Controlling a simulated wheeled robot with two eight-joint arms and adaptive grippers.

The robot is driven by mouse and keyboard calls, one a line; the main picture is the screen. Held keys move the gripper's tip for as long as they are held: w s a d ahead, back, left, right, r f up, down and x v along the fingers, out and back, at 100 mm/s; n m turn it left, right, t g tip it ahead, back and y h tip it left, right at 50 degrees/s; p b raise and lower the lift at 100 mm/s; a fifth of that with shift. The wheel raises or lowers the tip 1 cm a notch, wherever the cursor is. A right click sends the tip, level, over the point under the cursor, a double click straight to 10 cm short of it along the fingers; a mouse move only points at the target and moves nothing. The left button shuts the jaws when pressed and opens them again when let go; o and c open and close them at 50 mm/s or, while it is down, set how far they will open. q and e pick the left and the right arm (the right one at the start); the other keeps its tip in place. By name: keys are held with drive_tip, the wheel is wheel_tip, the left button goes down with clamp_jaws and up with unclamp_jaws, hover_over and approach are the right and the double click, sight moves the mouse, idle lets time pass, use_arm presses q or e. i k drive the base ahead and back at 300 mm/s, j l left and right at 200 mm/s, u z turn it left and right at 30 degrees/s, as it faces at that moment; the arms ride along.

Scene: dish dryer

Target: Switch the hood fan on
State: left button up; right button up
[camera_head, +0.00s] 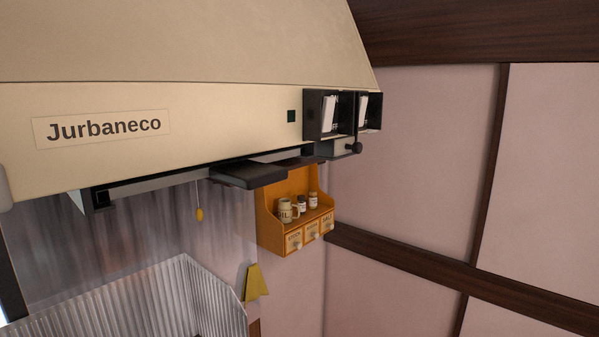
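The cream hood (230,110) fills the upper left of the head view, with a "Jurbaneco" label (103,128) on its front. A small dark square (291,116) sits near the right end of that front; I cannot tell whether it is a switch. A thin cord with a yellow pull (199,214) hangs below the hood's underside. A dark flat piece (249,175) projects under the hood's lower edge. I cannot tell whether the fan is running. Neither of my grippers is in view.
Black holders (328,114) with white papers and a small box with a round knob (355,148) are at the hood's right end. An orange spice shelf (270,221) with jars hangs behind. A corrugated metal screen (150,305) stands below. The space at right is clear.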

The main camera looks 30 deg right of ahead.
sight(328, 106)
drive_tip(key=l+z, duration=0.2)
drive_tip(key=z, duration=0.2)
drive_tip(key=k+l+z, duration=0.1)
drive_tip(key=l+z, duration=0.25)
drive_tip(key=j, duration=0.1)
